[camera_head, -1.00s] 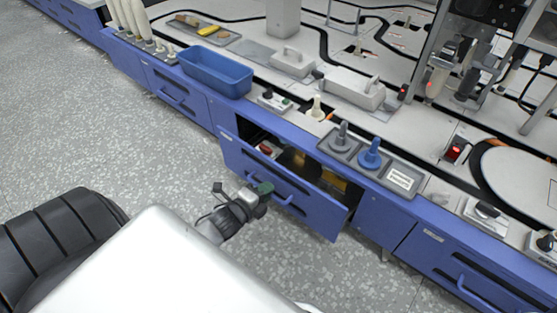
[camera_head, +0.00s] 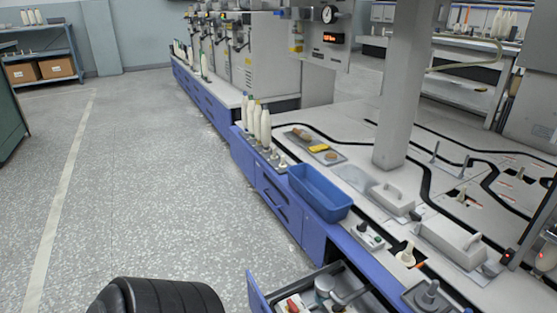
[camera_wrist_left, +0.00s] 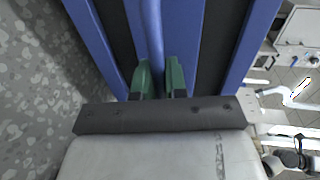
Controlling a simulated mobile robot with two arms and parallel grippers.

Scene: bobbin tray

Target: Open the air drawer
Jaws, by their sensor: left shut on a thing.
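The open drawer (camera_head: 258,295) shows at the bottom edge of the head view, pulled out from the blue cabinet, with its front part cut off by the frame. Inside it are a grey cylindrical part (camera_head: 324,285) and a red-and-white item (camera_head: 292,304). In the left wrist view my left gripper (camera_wrist_left: 160,82) has its green fingertips on either side of the drawer's blue bar handle (camera_wrist_left: 152,30) and is shut on it. My left gripper is out of the head view. My right gripper is in neither view.
A blue bin (camera_head: 320,192) stands on the bench edge above the drawer, beside a tray with yellow items (camera_head: 318,149). White bobbins (camera_head: 257,122) stand farther along.

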